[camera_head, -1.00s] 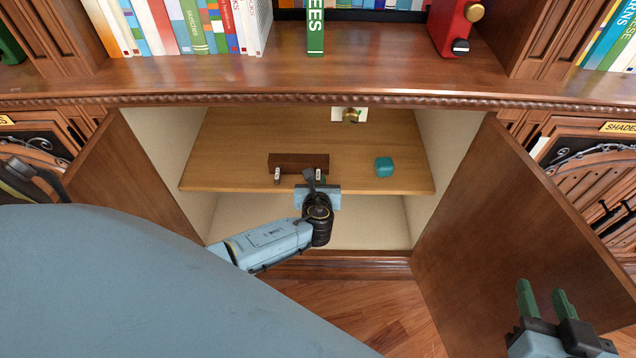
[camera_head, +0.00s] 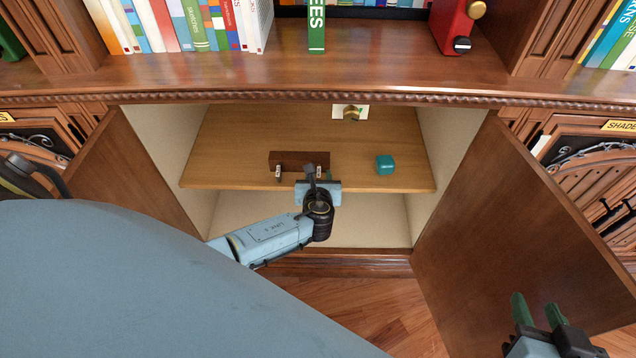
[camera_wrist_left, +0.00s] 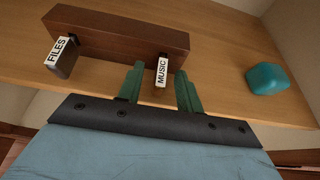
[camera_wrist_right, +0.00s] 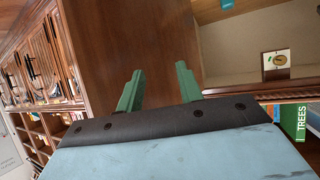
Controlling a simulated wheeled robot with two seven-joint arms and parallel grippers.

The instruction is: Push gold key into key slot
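A white plate (camera_head: 363,111) with a gold part (camera_head: 351,112), which may be the key and slot, is on the back of the open cabinet. The plate (camera_wrist_right: 264,65) and gold part (camera_wrist_right: 278,60) also show in the right wrist view; I cannot tell how deep a key sits. My left gripper (camera_wrist_left: 159,77) is open at the shelf's front, its green fingers on either side of the "MUSIC" tag (camera_wrist_left: 161,72), with gaps visible. My right gripper (camera_head: 534,305) is open and empty, low in front of the right cabinet door.
A dark wooden block (camera_head: 299,161) with the "MUSIC" tag and a "FILES" tag (camera_wrist_left: 55,51) lies on the shelf (camera_head: 230,150). A teal block (camera_head: 385,165) stands to its right. Open doors (camera_head: 530,215) flank the cabinet. Books and a red object (camera_head: 452,25) stand above.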

